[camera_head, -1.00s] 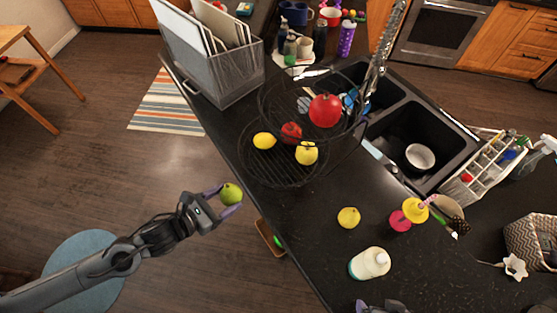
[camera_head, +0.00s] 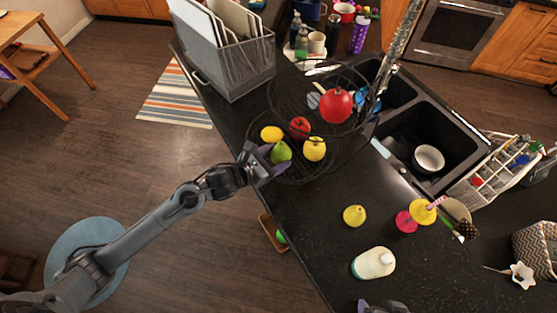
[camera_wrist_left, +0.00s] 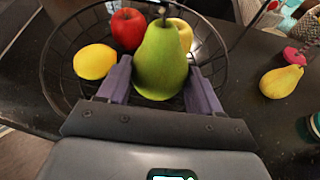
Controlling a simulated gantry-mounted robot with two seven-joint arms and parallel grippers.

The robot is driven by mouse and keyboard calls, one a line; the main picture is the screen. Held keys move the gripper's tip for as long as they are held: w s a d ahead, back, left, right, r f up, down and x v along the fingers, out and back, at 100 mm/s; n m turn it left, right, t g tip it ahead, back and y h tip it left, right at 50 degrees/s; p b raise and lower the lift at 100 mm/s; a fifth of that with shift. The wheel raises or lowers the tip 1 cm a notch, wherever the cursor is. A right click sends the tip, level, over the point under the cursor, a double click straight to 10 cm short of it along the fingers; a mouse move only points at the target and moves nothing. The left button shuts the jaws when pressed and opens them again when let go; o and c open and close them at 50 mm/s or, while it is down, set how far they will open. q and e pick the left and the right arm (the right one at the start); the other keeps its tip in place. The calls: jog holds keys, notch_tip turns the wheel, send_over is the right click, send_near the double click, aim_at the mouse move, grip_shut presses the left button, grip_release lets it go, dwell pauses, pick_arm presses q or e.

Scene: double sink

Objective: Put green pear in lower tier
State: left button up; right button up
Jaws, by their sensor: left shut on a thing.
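The green pear (camera_head: 281,152) is between the fingers of my left gripper (camera_head: 270,157), at the near-left side of the two-tier wire basket. The pear (camera_wrist_left: 162,62) also shows in the left wrist view, upright between the two purple fingers, over the lower tier (camera_wrist_left: 58,98). The lower tier (camera_head: 303,180) holds a lemon (camera_head: 271,133), a red apple (camera_head: 299,127) and a yellow apple (camera_head: 314,149). Whether the pear touches the tier's floor I cannot tell. The upper tier (camera_head: 279,89) holds a large red fruit (camera_head: 337,105). My right gripper (camera_head: 381,307) is only partly visible at the bottom edge.
A rack of boards (camera_head: 228,60) stands behind the basket. The double sink (camera_head: 430,140) lies to the right.

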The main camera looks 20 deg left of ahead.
aim_at(278, 162)
pick_arm(q)
jog(key=shift+w+d, duration=0.15)
jog(key=shift+w, duration=0.15)
jog(key=f+b, duration=0.1)
jog(key=f, duration=0.2)
jog(key=shift+w+d+b, duration=0.15)
jog(key=shift+w+b, duration=0.05)
jog(key=shift+b, duration=0.2)
pick_arm(e)
jog(key=shift+a+f, duration=0.1)
jog(key=shift+f, duration=0.8)
pick_arm(q)
jog(key=shift+f, duration=0.25)
pick_arm(e)
jog(key=shift+f, duration=0.1)
